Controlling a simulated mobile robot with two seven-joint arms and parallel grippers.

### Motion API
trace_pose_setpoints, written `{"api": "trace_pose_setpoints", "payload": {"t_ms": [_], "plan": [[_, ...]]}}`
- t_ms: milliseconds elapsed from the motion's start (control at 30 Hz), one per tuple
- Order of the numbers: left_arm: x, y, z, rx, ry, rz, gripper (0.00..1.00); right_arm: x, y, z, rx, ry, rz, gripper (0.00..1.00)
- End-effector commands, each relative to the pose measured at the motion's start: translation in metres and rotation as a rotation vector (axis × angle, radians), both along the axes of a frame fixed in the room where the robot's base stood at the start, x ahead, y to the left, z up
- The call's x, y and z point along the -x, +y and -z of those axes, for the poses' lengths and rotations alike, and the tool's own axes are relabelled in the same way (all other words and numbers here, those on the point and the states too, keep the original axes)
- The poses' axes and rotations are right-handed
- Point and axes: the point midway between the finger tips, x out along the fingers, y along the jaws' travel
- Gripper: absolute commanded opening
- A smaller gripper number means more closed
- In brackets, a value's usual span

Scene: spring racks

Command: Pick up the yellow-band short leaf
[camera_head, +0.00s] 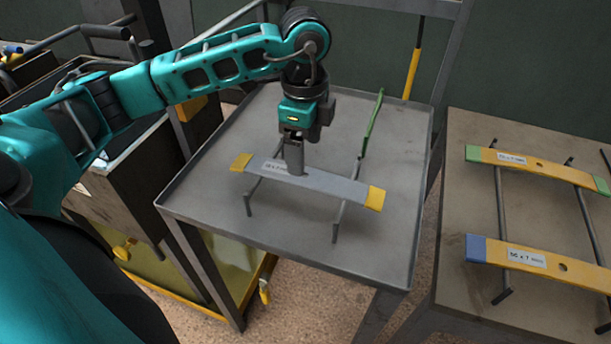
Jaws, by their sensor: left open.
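The yellow-band short leaf (325,184) is a flat grey strip with yellow ends and a white label. It lies across the bars of a rack on the grey metal table in the middle. My left gripper (294,170) points down at the middle of the leaf, its open fingers at the leaf's far edge. One finger hides part of the leaf, and I cannot tell whether they touch or straddle it. My right gripper is not in view.
A thin green strip (373,122) stands at the rack's far right. On the right table (460,135), a yellow leaf with green ends (545,168) and one with a blue end (558,265) lie on rack bars. A dark cart (120,185) stands left.

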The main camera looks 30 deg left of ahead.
Motion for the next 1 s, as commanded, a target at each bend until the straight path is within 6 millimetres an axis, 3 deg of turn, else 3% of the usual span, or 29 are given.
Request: {"api": "trace_pose_setpoints", "payload": {"t_ms": [167,433,733,1000], "plan": [[0.002,-0.001,0.014,-0.001,0.002,0.001,0.83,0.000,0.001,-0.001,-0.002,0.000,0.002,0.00],[0.005,-0.003,0.051,0.000,0.001,0.000,0.83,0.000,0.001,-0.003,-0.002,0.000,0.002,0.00],[0.005,-0.004,0.057,0.001,0.000,0.001,0.83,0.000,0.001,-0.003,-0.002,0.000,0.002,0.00],[0.004,-0.004,0.057,0.001,0.000,0.001,0.58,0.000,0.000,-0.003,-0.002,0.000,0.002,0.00]]}}
